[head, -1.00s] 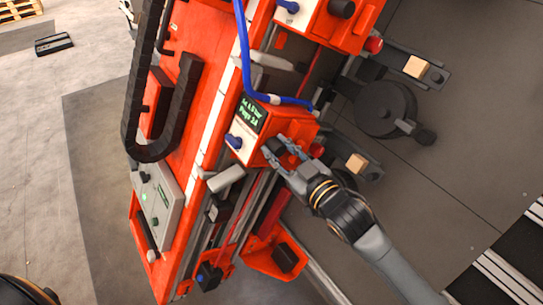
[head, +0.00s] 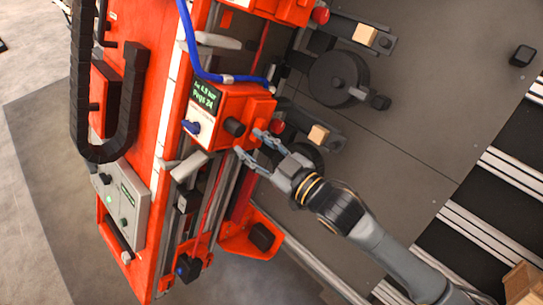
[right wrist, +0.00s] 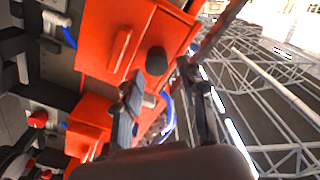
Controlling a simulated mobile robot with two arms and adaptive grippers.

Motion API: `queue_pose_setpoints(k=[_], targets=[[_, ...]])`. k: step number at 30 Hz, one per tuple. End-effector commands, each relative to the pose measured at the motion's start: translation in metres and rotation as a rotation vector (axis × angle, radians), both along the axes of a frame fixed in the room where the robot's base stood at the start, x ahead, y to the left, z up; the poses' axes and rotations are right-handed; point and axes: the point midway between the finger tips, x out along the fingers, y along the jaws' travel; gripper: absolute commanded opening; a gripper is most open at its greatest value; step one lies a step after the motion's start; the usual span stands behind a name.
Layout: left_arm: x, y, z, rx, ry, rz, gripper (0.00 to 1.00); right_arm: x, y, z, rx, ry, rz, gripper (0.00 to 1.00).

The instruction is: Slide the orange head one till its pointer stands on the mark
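An orange head (head: 240,110) with a small green-lettered screen, a blue lever and a black knob (head: 234,127) sits on the rails of the red gantry. A second orange head (head: 285,8) is cut off at the top edge; I cannot tell which is head one. My right gripper (head: 250,144) is open and empty, just off the black knob. In the right wrist view the knob (right wrist: 156,61) stands beyond the gap between the spread fingers (right wrist: 160,88). I cannot make out the pointer or the mark. My left gripper is not in view.
A blue hose (head: 205,70) runs to the head's top. A black cable chain (head: 120,130) and a grey control panel (head: 122,200) are on the gantry's left. Small wooden blocks (head: 318,134) on brackets and a dark round wheel (head: 338,78) are to the right.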

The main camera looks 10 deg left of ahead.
Motion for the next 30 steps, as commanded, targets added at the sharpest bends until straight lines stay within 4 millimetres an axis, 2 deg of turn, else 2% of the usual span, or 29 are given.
queue_pose_setpoints(k=[3,9,20,21,25,27,29,30], targets=[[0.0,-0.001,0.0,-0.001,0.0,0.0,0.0,-0.016,-0.021,-0.001,-0.001,0.001,-0.002,0.4],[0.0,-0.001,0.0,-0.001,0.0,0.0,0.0,-0.033,-0.044,0.0,0.0,0.0,-0.002,0.4],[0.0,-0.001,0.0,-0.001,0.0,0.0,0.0,-0.038,-0.05,0.002,0.002,-0.001,0.0,0.4],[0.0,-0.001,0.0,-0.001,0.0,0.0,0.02,-0.038,-0.05,0.001,0.001,-0.002,-0.001,0.4],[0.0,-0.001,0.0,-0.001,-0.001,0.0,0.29,-0.038,-0.053,-0.004,-0.005,0.025,-0.025,0.4],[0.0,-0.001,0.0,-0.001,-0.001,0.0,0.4,-0.037,-0.06,-0.015,-0.02,0.079,-0.075,0.4],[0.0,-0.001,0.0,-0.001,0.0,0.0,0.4,-0.036,-0.073,-0.032,-0.047,0.155,-0.144,0.4],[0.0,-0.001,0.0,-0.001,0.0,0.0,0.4,-0.037,-0.085,-0.047,-0.068,0.222,-0.201,0.4]])
